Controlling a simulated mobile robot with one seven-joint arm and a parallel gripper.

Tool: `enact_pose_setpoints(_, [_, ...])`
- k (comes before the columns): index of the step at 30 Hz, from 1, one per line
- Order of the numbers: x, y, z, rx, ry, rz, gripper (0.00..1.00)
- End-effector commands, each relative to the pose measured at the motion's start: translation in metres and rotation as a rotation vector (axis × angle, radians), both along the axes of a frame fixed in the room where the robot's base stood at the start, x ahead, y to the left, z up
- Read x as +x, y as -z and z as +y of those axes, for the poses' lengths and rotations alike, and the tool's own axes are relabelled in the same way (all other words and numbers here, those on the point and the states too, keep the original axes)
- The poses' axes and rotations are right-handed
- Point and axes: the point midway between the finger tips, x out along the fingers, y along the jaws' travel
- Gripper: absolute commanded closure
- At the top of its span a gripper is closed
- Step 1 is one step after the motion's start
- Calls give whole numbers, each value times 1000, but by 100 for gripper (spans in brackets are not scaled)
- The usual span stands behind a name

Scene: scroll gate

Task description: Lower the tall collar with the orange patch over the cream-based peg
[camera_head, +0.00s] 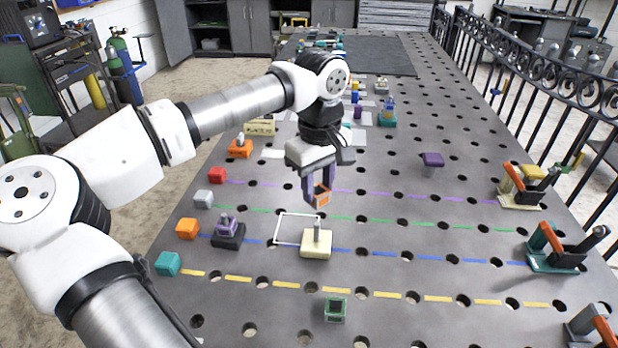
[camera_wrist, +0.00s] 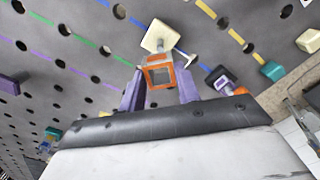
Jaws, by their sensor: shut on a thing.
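My gripper (camera_head: 318,192) is shut on the tall collar with the orange patch (camera_head: 322,197), holding it in the air above the table. In the wrist view the collar (camera_wrist: 159,74) sits between the purple fingers (camera_wrist: 160,95), with an opening facing the camera. The cream-based peg (camera_head: 316,243) stands upright on the table, nearer the head camera than the held collar. In the wrist view its cream base (camera_wrist: 158,38) shows just beyond the collar, with the post partly hidden. The collar and peg appear apart.
A dark-based peg with a purple collar (camera_head: 228,234) stands left of the cream base. A small green collar (camera_head: 335,309) lies nearer the camera. Coloured blocks (camera_head: 187,229) line the left edge. Toggle clamps (camera_head: 556,249) stand on the right. The table between is mostly clear.

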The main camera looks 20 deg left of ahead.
Motion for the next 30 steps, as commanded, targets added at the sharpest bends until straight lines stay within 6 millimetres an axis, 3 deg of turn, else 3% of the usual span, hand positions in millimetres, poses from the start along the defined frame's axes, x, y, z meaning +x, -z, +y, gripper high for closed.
enact_pose_setpoints(8, [0,11,-1,1,9,0,95])
enact_pose_setpoints(21, [0,46,-1,1,7,0,95])
enact_pose_setpoints(30, [0,48,-1,1,7,0,95])
